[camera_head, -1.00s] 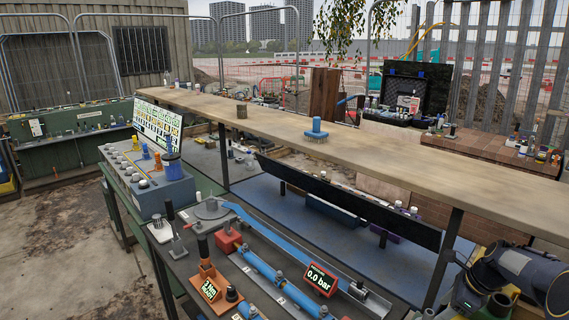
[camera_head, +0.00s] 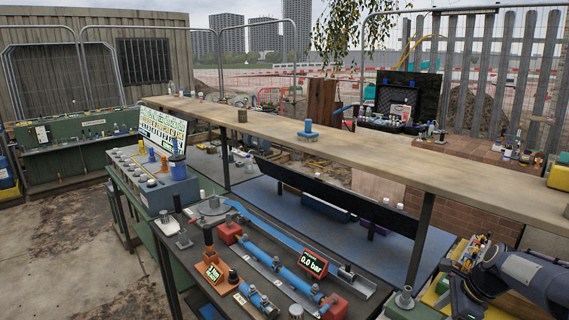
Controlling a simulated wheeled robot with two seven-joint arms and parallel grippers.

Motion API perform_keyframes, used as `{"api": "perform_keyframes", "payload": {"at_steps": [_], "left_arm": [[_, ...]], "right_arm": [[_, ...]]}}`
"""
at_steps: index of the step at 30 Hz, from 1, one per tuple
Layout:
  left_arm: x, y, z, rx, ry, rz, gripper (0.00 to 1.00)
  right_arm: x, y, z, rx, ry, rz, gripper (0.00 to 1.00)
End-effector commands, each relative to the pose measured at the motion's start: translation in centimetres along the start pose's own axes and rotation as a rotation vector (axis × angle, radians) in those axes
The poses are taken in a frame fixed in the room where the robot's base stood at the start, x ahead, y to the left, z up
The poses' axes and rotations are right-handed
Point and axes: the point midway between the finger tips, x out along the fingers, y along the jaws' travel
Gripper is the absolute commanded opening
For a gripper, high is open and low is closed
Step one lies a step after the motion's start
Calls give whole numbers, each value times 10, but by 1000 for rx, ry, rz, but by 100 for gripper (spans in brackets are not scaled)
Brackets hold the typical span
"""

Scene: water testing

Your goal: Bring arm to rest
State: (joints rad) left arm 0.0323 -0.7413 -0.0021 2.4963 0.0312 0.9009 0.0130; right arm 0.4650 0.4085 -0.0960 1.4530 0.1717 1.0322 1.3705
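My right arm (camera_head: 500,283) shows at the lower right corner as dark links beside the right end of the workbench (camera_head: 350,312). Its gripper fingers cannot be made out. My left arm and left gripper are out of view. I see nothing held.
A long wooden shelf (camera_head: 350,148) crosses above the bench, with a blue fitting (camera_head: 308,130) on it. On the bench are blue pipes (camera_head: 272,255), a red 0.0 bar display (camera_head: 313,263) and a blue-grey control box (camera_head: 165,190). A yellow tray (camera_head: 437,292) lies near my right arm.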

Motion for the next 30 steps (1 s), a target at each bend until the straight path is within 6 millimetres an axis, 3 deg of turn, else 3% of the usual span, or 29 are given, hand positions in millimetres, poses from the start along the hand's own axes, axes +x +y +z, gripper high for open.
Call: {"api": "perform_keyframes", "payload": {"at_steps": [5,10,14,16,21,24,30], "left_arm": [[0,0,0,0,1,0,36],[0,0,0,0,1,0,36],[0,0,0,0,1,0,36],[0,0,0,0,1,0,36],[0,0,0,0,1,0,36],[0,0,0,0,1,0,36],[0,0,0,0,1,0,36]], "right_arm": [[-28,28,29,-208,-10,-26,54],[-56,72,61,-488,-18,-59,54],[-78,128,88,-807,-18,-100,54],[-87,168,100,-1025,-11,-130,54],[-85,254,111,-1509,26,-193,54],[-77,288,110,-1714,51,-221,54],[-66,316,107,-1903,82,-243,54]]}}
